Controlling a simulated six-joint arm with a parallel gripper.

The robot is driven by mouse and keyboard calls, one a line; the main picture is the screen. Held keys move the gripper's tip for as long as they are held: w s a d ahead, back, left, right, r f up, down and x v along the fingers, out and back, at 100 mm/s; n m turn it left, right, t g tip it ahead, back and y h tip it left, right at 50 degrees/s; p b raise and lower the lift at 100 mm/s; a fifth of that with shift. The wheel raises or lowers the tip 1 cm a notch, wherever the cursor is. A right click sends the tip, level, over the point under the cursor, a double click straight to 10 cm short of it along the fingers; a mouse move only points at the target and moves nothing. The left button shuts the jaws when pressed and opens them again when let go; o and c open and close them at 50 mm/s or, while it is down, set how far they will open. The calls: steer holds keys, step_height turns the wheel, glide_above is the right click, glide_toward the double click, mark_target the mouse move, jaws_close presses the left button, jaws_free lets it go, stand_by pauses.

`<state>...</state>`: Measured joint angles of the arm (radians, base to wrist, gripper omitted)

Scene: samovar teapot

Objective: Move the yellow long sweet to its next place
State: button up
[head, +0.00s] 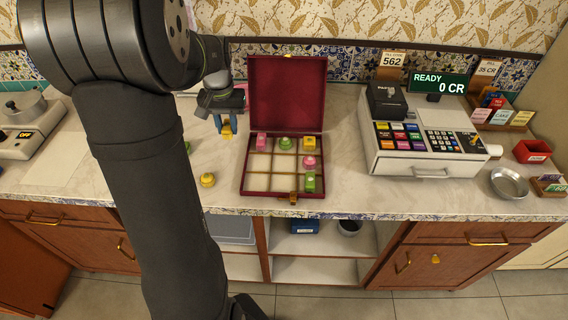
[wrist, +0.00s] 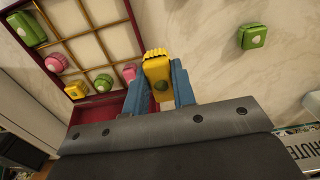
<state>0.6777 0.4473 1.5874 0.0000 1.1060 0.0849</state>
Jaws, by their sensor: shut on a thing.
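My gripper (head: 227,124) is shut on the yellow long sweet (head: 227,131), held above the counter to the left of the box. The sweet also shows between the blue fingers in the wrist view (wrist: 157,75). The open dark red box (head: 242,180) has a three-by-three grid. Its back row holds a pink long sweet (head: 261,141), a green round one (head: 286,143) and a yellow one (head: 309,144). The right column also holds a pink round sweet (head: 309,162) in the middle and a green long one (head: 310,182) in front. The other cells look empty.
A yellow round sweet (head: 207,180) lies on the counter left of the box. A green sweet (wrist: 252,36) lies on the counter, mostly behind my arm in the head view. The box's raised lid (head: 287,92) stands at its back. A cash register (head: 415,155) stands to the right.

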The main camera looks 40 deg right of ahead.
steer(key=s+d, duration=0.5)
steer(key=s, duration=0.6)
steer(key=s+d, duration=0.6)
steer(key=s, duration=0.6)
glide_above(284, 165)
step_height(284, 165, down, 7)
steer(key=shift+s, duration=0.1)
steer(key=shift+f, duration=1.95)
steer(key=shift+f, duration=0.1)
steer(key=o, duration=1)
step_height(284, 165, up, 12)
steer(key=shift+r, duration=0.15)
